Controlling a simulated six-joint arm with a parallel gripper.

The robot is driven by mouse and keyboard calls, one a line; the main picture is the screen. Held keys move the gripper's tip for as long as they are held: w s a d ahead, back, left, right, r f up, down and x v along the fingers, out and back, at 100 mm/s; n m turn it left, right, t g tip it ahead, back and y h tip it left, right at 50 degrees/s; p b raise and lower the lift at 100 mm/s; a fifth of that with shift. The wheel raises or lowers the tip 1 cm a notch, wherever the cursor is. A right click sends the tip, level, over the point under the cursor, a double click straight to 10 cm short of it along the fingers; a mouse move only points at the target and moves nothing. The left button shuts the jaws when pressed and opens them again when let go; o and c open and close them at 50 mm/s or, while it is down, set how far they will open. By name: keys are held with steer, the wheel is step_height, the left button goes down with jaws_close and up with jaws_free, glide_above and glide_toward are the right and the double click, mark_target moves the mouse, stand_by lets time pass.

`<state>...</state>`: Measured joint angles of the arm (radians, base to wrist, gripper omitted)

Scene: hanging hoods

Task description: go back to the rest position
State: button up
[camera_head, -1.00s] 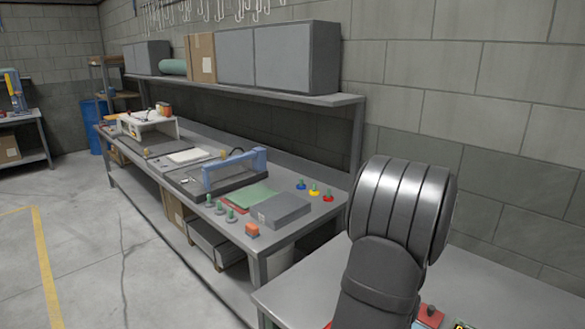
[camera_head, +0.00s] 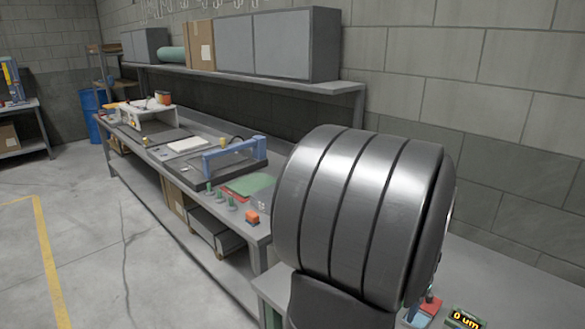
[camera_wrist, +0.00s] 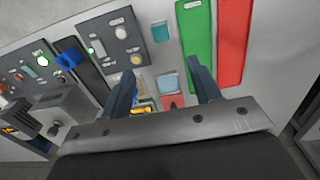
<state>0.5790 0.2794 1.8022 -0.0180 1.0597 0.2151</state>
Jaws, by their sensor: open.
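My gripper (camera_wrist: 162,82) shows in the wrist view with its two dark blue fingers spread apart and nothing held between them. It is tilted over a light grey surface (camera_wrist: 150,15) with coloured pads and control boxes. In the head view, a thick grey link of my arm fills the lower middle and right, and the gripper itself is hidden there.
The wrist view shows a green pad (camera_wrist: 196,40), a red pad (camera_wrist: 235,40) and a knob box (camera_wrist: 115,38). The head view shows a long workbench (camera_head: 205,133) with a blue-framed device (camera_head: 235,155), shelf cabinets (camera_head: 280,45) and open floor (camera_head: 90,240) at left.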

step_height(320, 180, down, 16)
steer(key=shift+d+f, duration=0.1)
step_height(320, 180, up, 7)
steer(key=shift+r, duration=0.1)
steer(key=w+a+n, duration=0.1)
steer(key=w+a, duration=0.2)
steer(key=w, duration=0.1)
steer(key=w+a+f+n, duration=0.1)
steer(key=w+a+n, duration=0.1)
steer(key=w+a, duration=0.2)
steer(key=w+a+f+n, duration=0.1)
steer(key=w+a+n, duration=0.1)
steer(key=w+a, duration=0.2)
steer(key=shift+w+a+f, duration=0.2)
steer(key=shift+w, duration=0.05)
stand_by(1.2)
